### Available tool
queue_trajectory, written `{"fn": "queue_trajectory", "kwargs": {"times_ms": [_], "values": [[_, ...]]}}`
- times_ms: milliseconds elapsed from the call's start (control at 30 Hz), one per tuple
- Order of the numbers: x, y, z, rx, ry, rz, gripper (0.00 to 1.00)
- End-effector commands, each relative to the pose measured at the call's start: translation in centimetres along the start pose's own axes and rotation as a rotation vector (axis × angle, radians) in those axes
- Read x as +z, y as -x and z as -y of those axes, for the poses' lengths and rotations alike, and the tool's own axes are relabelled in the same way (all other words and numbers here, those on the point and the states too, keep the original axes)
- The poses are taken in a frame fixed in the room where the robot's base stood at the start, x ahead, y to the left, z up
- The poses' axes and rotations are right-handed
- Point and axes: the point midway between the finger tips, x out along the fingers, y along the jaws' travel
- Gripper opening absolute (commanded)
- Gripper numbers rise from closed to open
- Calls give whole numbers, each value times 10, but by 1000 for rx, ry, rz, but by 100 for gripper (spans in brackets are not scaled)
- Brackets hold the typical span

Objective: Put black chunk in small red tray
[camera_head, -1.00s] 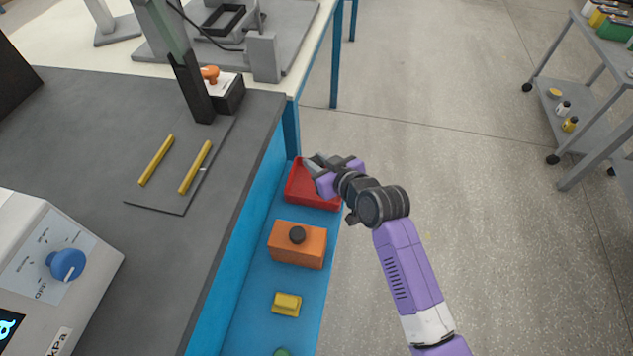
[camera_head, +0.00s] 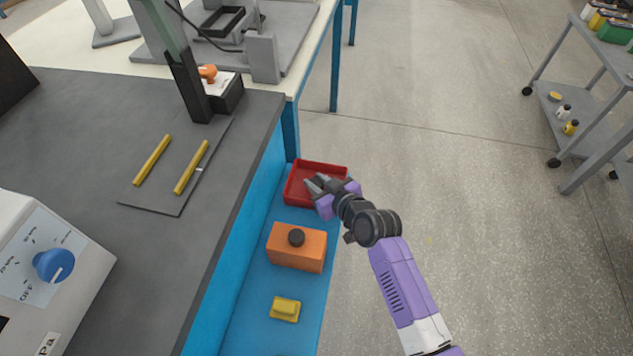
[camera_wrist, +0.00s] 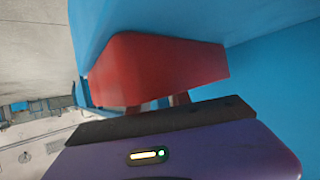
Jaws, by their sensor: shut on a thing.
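The small red tray (camera_head: 329,164) lies on the blue ledge beside the bench. My gripper (camera_head: 318,184) is over the near right part of the tray, its grey fingers pointing left across it. In the wrist view the red tray's outer wall (camera_wrist: 160,68) is close in front of my gripper and hides most of the fingers. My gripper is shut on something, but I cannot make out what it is. I do not see a loose black chunk.
The orange box (camera_head: 290,257) and a yellow block (camera_head: 285,308) stand on the blue ledge (camera_head: 255,300), nearer than the tray. The grey bench (camera_head: 215,220) rises to the left, with two yellow rods on it. A grey cart (camera_head: 575,110) is far right. Floor right of the ledge is clear.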

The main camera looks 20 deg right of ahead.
Motion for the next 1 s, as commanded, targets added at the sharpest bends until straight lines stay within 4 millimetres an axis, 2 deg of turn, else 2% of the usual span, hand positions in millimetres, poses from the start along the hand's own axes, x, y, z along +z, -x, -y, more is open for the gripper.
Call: {"fn": "queue_trajectory", "kwargs": {"times_ms": [33, 67, 100, 533, 667, 1000], "values": [[3, -1, 0, 0, 0, 0, 0], [2, -1, 0, 0, 0, 0, 29], [2, -1, 0, 0, 0, 0, 34], [-2, 5, 0, 0, -1, 0, 34], [-1, 26, 0, 1, -2, 1, 34], [-1, 94, 0, 1, 0, 1, 34]]}}
